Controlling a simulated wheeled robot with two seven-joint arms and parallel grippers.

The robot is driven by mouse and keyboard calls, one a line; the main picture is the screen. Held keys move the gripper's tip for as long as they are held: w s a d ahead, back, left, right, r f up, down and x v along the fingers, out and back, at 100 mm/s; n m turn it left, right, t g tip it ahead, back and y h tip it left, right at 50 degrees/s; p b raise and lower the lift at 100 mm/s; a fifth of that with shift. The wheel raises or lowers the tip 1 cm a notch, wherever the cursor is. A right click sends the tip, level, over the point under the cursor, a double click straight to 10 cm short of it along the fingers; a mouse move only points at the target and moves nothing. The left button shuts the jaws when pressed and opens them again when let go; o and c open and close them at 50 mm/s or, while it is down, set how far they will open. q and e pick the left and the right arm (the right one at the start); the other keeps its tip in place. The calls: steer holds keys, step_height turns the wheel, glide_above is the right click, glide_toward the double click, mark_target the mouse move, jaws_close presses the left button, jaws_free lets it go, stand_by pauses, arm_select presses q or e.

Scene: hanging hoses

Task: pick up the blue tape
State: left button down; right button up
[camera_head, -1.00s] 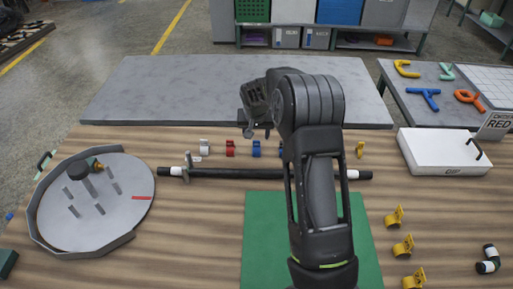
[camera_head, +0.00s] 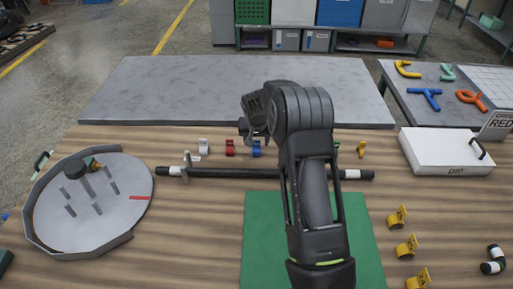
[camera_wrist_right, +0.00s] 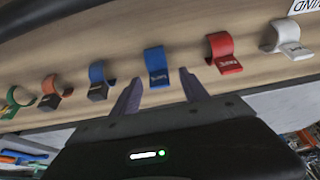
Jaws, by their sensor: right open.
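The blue tape (camera_head: 256,148) is a small blue clip-like piece in a row at the back of the wooden table. In the right wrist view it (camera_wrist_right: 156,66) stands on the wood with its curved top up and a printed label. My right gripper (camera_head: 252,139) is just above and beside it in the head view. In the right wrist view my open fingers (camera_wrist_right: 160,90) point at the blue tape, which lies ahead between their tips, with nothing held. Whether they touch it I cannot tell. My left gripper is not in view.
A red piece (camera_wrist_right: 224,53) and a white piece (camera_wrist_right: 286,40) stand on one side of the blue tape. Another blue piece with a dark end (camera_wrist_right: 99,80) stands on the other side. A long black rod (camera_head: 235,173) lies in front of the row.

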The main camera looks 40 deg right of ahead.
steer(key=shift+c, duration=0.5)
jaws_close()
stand_by(0.3)
